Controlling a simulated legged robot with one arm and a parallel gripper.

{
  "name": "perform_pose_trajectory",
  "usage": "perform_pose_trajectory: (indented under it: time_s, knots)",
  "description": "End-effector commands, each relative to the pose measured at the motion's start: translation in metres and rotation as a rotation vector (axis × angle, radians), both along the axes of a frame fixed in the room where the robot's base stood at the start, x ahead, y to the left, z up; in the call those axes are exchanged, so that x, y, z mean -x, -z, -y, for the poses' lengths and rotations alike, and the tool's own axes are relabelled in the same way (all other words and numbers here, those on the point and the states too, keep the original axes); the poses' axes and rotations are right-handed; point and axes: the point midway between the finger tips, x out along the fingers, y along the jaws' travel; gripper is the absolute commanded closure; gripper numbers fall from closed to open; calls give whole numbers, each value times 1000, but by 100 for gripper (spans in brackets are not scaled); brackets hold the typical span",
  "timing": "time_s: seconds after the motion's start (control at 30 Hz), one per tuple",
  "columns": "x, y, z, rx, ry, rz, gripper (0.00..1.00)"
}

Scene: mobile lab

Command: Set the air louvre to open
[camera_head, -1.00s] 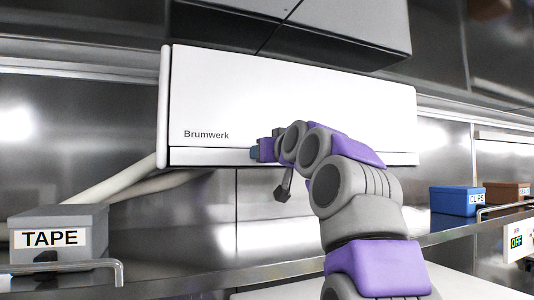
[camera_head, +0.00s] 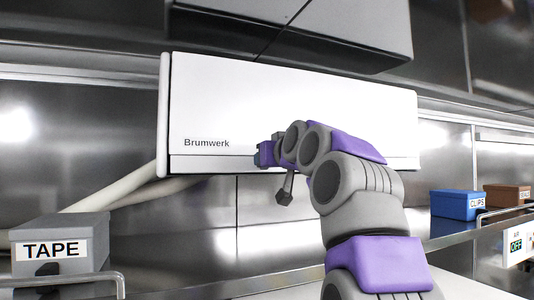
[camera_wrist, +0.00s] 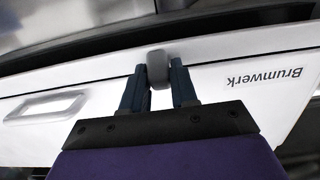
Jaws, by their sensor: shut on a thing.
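The air unit is a wide white box marked "Brumwerk" (camera_head: 290,110) on the back wall. A pale strip (camera_head: 205,165) runs along its lower edge, below a dark seam. I cannot tell for sure how far the louvre is turned. My gripper (camera_head: 259,155) is at this lower edge, just right of the lettering, its fingertips partly hidden by my wrist. In the wrist view the two dark fingers of my gripper (camera_wrist: 159,86) are shut on a small rounded grey tab (camera_wrist: 158,66) at the dark seam of the unit.
A grey TAPE box (camera_head: 60,235) stands on the left of the shelf, and a blue CLIPS box (camera_head: 458,204) and a brown box (camera_head: 507,196) on the right. A white panel with an OFF sign (camera_head: 517,243) is at the far right. A cabinet (camera_head: 345,28) hangs above.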

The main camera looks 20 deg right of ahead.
Motion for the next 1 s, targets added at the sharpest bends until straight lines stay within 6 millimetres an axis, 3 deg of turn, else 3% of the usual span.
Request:
perform_pose_trajectory:
  time_s: [0.03,0.23,0.7,0.73,0.93,1.0]
  knots:
    - [0,-8,0,0,0,-20,100]
    - [0,-13,0,1,1,-102,100]
    - [0,-10,0,0,1,-152,100]
    - [0,-10,0,0,1,-152,71]
    - [0,-10,0,0,1,-154,52]
    - [0,-10,0,0,1,-154,51]
